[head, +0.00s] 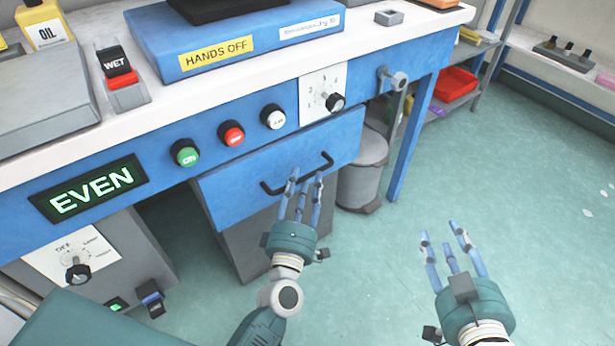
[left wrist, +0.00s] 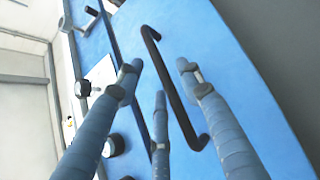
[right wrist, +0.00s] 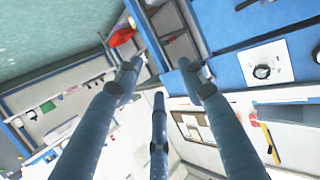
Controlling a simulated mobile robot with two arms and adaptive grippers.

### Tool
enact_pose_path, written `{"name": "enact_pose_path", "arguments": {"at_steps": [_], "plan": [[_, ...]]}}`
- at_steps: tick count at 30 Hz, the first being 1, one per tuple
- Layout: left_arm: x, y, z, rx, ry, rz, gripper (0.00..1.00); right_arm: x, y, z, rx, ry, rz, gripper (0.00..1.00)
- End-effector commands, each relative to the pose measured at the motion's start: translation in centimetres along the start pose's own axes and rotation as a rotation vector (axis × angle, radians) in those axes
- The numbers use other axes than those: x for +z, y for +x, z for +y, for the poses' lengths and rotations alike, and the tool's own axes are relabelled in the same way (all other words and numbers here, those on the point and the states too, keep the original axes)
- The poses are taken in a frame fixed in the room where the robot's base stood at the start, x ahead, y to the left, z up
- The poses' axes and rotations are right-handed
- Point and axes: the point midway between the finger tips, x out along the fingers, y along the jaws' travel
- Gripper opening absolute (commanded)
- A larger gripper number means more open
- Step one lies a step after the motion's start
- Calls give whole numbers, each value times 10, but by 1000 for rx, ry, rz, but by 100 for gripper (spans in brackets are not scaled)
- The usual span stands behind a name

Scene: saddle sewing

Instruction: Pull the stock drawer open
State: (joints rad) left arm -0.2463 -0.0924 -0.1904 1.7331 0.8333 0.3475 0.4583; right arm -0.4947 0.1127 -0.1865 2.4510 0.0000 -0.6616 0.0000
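The blue stock drawer (head: 240,190) sits under the worktop and looks shut or nearly so. Its black bar handle (head: 297,174) runs across the front. My left gripper (head: 304,180) is at the handle, with its fingers spread. In the left wrist view the handle (left wrist: 172,85) passes between the spread fingers, and the drawer front (left wrist: 235,70) lies behind it. I cannot tell whether any finger touches the handle. My right gripper (head: 447,238) is open and empty, over the floor to the right of the drawer.
Above the drawer, the blue panel has green (head: 185,154), red (head: 233,136) and white (head: 272,117) buttons and a dial (head: 333,101). A grey bin (head: 362,175) stands right of the drawer beside a table leg (head: 410,135). The green floor (head: 540,190) at right is clear.

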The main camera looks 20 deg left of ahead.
Motion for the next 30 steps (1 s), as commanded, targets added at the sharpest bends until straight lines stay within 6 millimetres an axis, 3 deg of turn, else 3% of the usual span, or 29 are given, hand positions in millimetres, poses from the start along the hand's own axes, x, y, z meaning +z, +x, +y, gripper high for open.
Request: {"name": "enact_pose_path", "arguments": {"at_steps": [6, 16, 22, 30], "plan": [[0, 22, -1, -1, 1, 0, 37, -14, 2, -2, -4, 1, 63, 40], [0, 25, 0, -1, 1, -1, 37, -17, 2, -2, -4, 1, 75, 40], [0, 25, 0, -1, 1, -1, 0, -17, 2, -2, -4, 1, 74, 40], [0, 24, -1, -1, 3, -1, 0, -17, 2, -2, -4, 1, 72, 40]]}}
